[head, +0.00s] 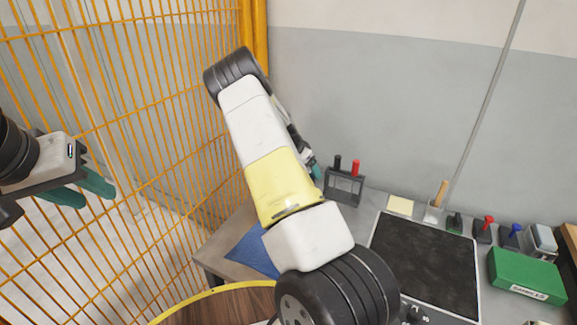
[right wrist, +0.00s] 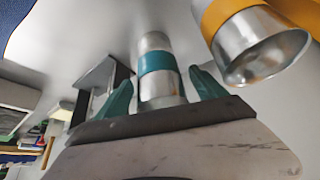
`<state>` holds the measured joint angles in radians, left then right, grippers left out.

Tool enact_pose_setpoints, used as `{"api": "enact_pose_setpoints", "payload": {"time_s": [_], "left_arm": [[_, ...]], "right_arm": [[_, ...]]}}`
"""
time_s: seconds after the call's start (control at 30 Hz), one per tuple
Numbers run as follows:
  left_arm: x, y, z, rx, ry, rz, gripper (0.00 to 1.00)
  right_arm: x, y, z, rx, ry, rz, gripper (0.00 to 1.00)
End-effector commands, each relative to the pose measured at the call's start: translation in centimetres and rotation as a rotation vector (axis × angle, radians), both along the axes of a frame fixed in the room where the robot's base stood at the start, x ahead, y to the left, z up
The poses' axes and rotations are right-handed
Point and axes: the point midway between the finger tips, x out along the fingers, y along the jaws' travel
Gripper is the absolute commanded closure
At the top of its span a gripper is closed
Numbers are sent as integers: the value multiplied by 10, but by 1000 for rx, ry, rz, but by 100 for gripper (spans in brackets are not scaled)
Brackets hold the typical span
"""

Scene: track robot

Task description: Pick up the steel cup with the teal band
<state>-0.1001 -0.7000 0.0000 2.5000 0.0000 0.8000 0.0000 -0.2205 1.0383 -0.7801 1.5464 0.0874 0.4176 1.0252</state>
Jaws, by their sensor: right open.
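The steel cup with the teal band (right wrist: 158,68) shows in the right wrist view, between the two teal fingers of my right gripper (right wrist: 162,94). The fingers are open, with a gap visible on each side of the cup. I cannot tell how deep the cup sits between them. In the head view my right arm hides the cup and most of that gripper; only a bit of teal shows beside the arm. My left gripper (head: 82,189) is at the left, empty, with its teal fingers apart, in front of the orange mesh fence.
A second steel cup with an orange band (right wrist: 250,42) is close to the right finger. On the bench are a rack with black and red items (head: 344,185), a dark mat (head: 425,262), a green case (head: 527,276) and a blue cloth (head: 252,253). An orange fence (head: 150,110) stands left.

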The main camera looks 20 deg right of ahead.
Motion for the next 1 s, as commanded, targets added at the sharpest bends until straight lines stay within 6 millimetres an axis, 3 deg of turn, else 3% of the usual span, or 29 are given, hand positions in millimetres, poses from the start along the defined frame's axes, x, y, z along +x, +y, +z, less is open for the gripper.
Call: {"api": "enact_pose_setpoints", "payload": {"time_s": [0.2, 0.47, 0.7, 0.8, 1.0], "left_arm": [[0, 0, 0, 0, 0, 0, 64], [0, 0, 0, 0, 0, 0, 64], [0, 0, 0, 0, 0, 0, 64], [0, 0, 0, 0, 0, 0, 64], [0, 0, 0, 0, 0, 0, 64]], "right_arm": [[5, -13, -21, -1, -1, 0, 20], [5, -13, -23, 0, -2, 1, 22], [5, -13, -23, 1, -2, 1, 69], [5, -13, -22, 0, -2, 1, 85], [5, -13, -22, 0, -2, 1, 85]]}}
